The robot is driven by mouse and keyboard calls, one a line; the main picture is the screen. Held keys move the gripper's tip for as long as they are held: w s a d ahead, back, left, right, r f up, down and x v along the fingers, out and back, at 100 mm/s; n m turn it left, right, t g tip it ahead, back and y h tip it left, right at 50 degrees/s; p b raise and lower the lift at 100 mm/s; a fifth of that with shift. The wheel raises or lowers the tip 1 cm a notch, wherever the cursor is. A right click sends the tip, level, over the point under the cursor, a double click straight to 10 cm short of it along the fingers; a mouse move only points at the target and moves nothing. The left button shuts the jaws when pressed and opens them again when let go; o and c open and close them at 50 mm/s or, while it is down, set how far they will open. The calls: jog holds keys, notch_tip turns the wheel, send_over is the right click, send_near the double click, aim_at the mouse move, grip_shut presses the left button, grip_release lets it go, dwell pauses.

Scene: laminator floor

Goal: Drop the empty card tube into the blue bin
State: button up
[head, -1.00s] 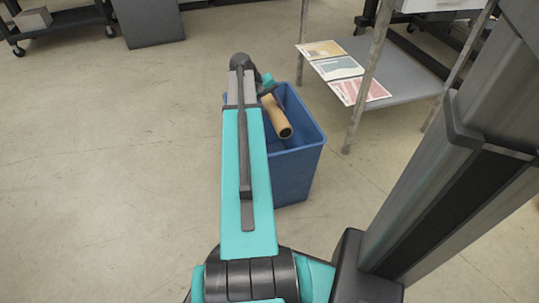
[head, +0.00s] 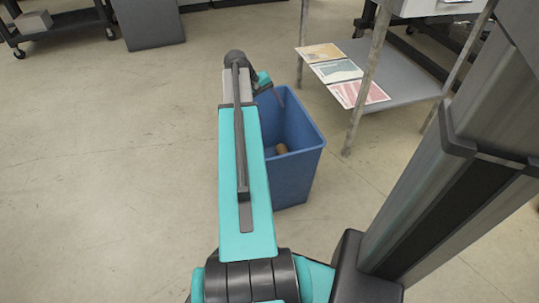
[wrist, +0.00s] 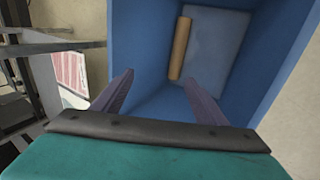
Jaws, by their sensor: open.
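The brown card tube (wrist: 180,48) lies on the floor of the blue bin (head: 296,178), along its left side in the wrist view. In the head view only one end of the tube (head: 282,149) shows inside the bin; my arm and the bin wall hide the rest. My gripper (wrist: 160,85) is open and empty over the bin, its two fingers spread apart and clear of the tube. The bin (wrist: 143,45) stands upright on the floor.
A metal shelf table (head: 395,98) stands right of the bin, with several printed sheets (head: 336,70) on its lower shelf. A dark cart (head: 62,20) stands at the back left. The floor left of my arm is clear.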

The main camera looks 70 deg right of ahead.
jog(key=p+v, duration=0.3)
jog(key=v, duration=0.7)
jog(key=shift+r, duration=0.3)
jog(key=shift+w+a, duration=0.1)
